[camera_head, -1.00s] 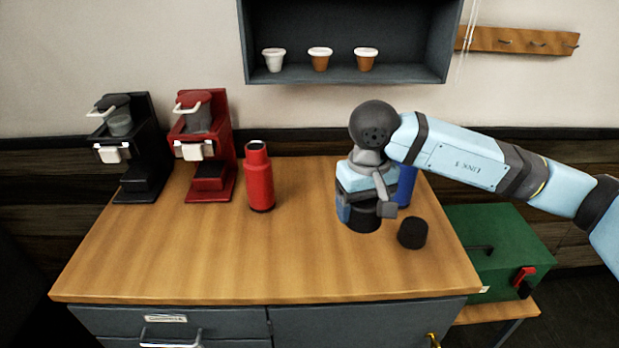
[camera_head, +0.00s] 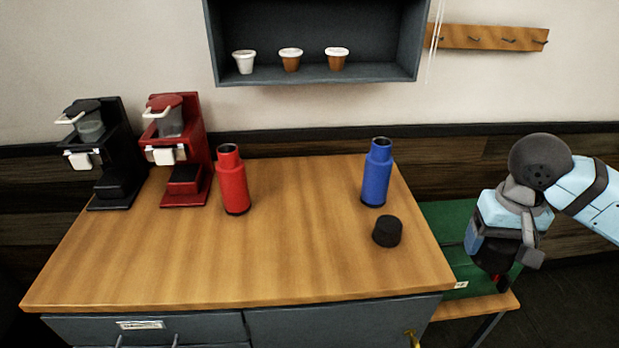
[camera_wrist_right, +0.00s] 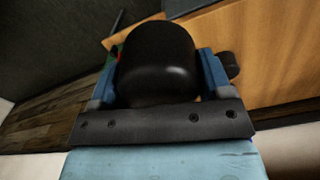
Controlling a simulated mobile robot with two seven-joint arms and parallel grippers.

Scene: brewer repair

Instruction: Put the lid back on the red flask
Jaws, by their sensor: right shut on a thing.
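The red flask (camera_head: 232,182) stands upright on the wooden counter, its top open with no lid. My right gripper (camera_head: 490,262) is beyond the counter's right edge, well away from the red flask. It is shut on a black lid, which fills the space between the fingers in the right wrist view (camera_wrist_right: 158,62). A second black lid (camera_head: 387,231) lies on the counter in front of the blue flask (camera_head: 377,172), which stands upright and open. That second lid seems to show at the right in the wrist view (camera_wrist_right: 231,64). My left gripper is not in view.
A black brewer (camera_head: 103,160) and a red brewer (camera_head: 180,155) stand at the counter's back left. A green box (camera_head: 445,225) sits on a lower bench (camera_head: 480,307) at the right, partly behind my arm. The counter's front and middle (camera_head: 250,265) are clear.

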